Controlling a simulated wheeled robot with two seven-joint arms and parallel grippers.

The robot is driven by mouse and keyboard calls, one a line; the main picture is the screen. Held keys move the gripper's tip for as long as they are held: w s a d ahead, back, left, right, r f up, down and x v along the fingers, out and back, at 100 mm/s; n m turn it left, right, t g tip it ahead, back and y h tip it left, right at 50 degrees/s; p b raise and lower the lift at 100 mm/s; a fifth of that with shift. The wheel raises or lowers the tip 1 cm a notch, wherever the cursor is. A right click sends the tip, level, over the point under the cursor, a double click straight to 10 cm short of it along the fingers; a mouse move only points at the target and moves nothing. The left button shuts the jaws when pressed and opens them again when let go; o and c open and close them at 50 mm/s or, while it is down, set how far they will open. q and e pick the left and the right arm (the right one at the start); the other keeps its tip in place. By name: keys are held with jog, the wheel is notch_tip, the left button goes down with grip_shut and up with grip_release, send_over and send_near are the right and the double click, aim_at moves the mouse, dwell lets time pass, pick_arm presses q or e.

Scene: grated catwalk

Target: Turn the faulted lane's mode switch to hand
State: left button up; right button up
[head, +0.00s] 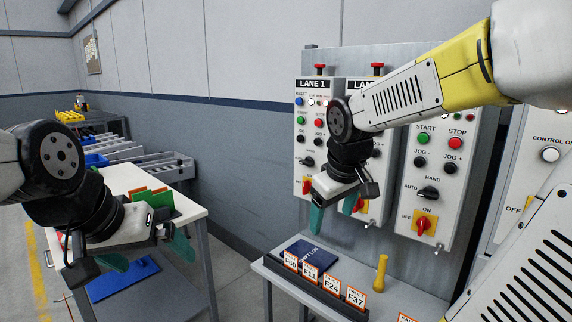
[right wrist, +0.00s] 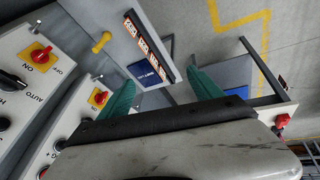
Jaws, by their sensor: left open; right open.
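Upright lane panels stand on a grey backing board. The Lane 1 panel (head: 298,140) is at left; the middle panel is largely hidden by my right arm; the right panel (head: 408,170) has its title hidden. Black HAND/AUTO mode switches show on Lane 1 (head: 307,161) and the right panel (head: 428,193); one also shows in the right wrist view (right wrist: 12,82). Their exact settings and which lane is faulted are unclear. My right gripper (head: 335,212) is open and empty before the panels, touching no switch. My left gripper (head: 148,254) is open and empty by the left table.
Red-on-yellow ON/OFF switches (head: 425,224) sit below the mode switches. A grey shelf (head: 335,262) below holds a dark blue book (head: 305,252), several fault cards (head: 331,284) and a yellow handle (head: 380,272). A white-topped table (head: 125,182) is at left.

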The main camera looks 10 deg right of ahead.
jog(key=w+d+f+n+g+h, duration=0.1)
jog(key=w+d+f+n+h, duration=0.15)
jog(key=w, duration=0.55)
jog(key=w+d+f+n+h, duration=0.1)
jog(key=w+d+n+h, duration=0.25)
jog(key=w, duration=0.35)
jog(key=n+t+h, duration=0.7)
jog(key=n+h, duration=0.1)
jog(key=n, duration=0.7)
send_near(304, 162)
jog(key=d, duration=0.1)
jog(key=x, duration=0.8)
jog(key=shift+w+a+f, duration=0.1)
jog(key=shift+w+a, duration=0.1)
jog(key=shift+w, duration=0.05)
jog(key=c, duration=1.4)
